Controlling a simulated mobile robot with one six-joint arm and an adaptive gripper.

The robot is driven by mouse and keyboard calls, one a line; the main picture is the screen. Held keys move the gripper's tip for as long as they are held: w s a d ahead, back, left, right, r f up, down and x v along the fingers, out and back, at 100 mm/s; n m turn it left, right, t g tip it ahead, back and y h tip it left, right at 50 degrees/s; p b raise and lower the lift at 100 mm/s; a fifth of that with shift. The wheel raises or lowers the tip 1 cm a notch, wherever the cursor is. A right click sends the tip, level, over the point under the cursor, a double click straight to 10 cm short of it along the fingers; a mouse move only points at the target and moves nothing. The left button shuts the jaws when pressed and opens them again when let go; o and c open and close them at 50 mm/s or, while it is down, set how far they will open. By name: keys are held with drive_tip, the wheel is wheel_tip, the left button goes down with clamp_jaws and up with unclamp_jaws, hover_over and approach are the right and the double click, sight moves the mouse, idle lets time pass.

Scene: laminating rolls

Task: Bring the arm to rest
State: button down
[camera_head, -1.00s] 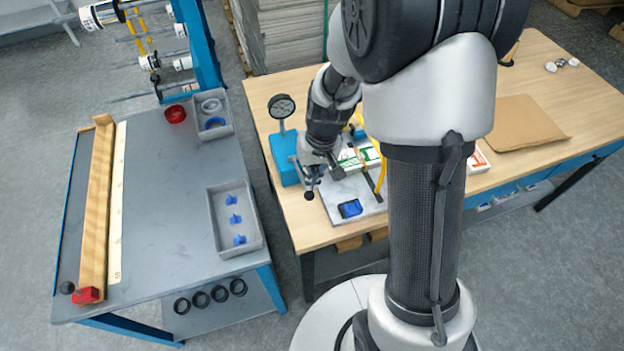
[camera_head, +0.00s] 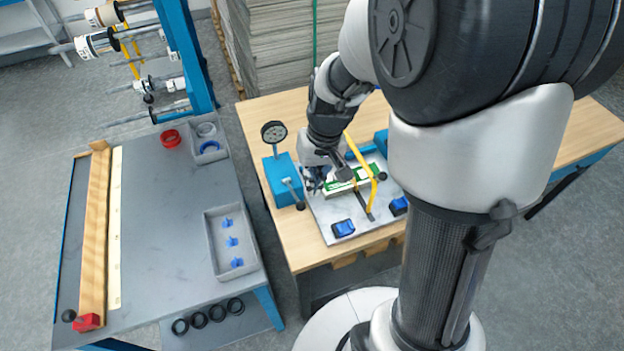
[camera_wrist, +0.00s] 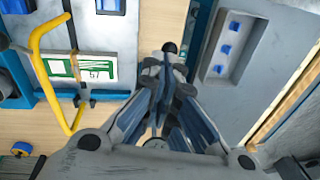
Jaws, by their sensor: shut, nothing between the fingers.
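My gripper (camera_head: 315,181) is shut and empty. In the head view it hangs over the wooden table, close to the right of a blue gauge stand (camera_head: 280,181) and at the left side of a grey plate (camera_head: 329,233). My upper arm hides the right part of the table in the head view.
The plate bears a green and white box (camera_head: 345,188), a yellow bent bar (camera_head: 361,160) and blue blocks (camera_head: 343,229). The grey bench (camera_head: 185,251) at left holds a tray (camera_head: 219,275) with blue parts. A roll rack (camera_head: 192,60) stands behind it. Floor shows between bench and table.

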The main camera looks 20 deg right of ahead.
idle(0.5)
drive_tip(key=s+a+r+t, duration=0.1)
drive_tip(key=s+r, duration=0.7)
drive_tip(key=s+a+r+n+t+h, duration=0.1)
drive_tip(key=s+r+t, duration=0.1)
drive_tip(key=s+r, duration=0.5)
drive_tip(key=shift+s+a+r+t, duration=0.25)
drive_tip(key=shift+s+r+t, duration=0.1)
drive_tip(key=shift+s, duration=0.8)
drive_tip(key=shift+d, duration=0.15)
